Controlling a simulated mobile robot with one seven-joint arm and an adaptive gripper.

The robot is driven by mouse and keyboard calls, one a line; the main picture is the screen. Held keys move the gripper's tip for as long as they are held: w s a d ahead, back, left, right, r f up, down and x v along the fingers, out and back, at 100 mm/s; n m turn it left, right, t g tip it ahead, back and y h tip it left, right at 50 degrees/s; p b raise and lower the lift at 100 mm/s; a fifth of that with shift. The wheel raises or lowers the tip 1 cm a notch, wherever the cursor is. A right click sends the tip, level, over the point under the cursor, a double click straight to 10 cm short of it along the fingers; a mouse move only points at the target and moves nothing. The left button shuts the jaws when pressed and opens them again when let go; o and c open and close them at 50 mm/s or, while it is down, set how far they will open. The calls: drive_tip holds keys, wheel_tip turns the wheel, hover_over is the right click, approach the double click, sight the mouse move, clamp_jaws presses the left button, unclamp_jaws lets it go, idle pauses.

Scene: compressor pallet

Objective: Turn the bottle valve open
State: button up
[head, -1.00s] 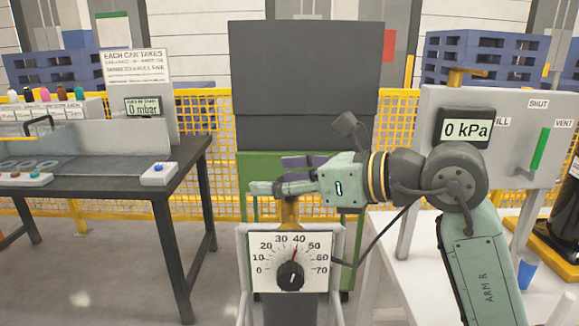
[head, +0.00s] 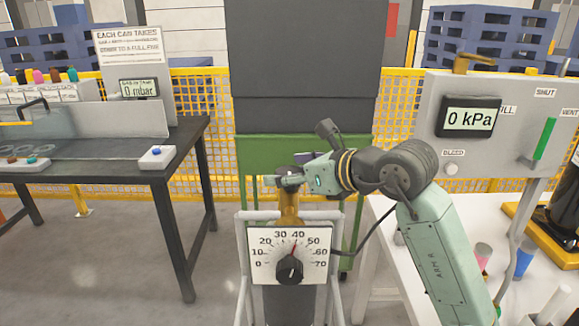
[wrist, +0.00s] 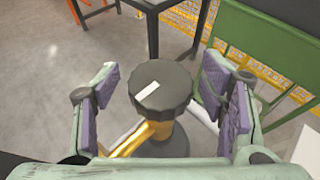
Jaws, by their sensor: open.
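The bottle valve is a dark, lobed hand knob (wrist: 162,86) with a white mark on top, on a brass stem that also shows in the head view (head: 289,205). My gripper (wrist: 168,98) is open, with purple-padded fingers left and right of the knob. Clear gaps show between pads and knob. In the head view my gripper (head: 288,178) is at the top of the stem and partly hides the knob. A dial (head: 289,256) marked 0 to 70 is fixed below the stem, its red pointer near 40.
A grey panel (head: 430,97) at right has a 0 kPa display (head: 470,121), a brass lever (head: 472,63) and a green handle (head: 545,138). A dark bench (head: 180,160) stands at left. A green-and-grey cabinet (head: 305,65) is behind the valve.

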drive_tip(key=shift+w+a+f, duration=0.1)
drive_tip(key=shift+w, duration=0.05)
drive_tip(key=c, duration=1.2)
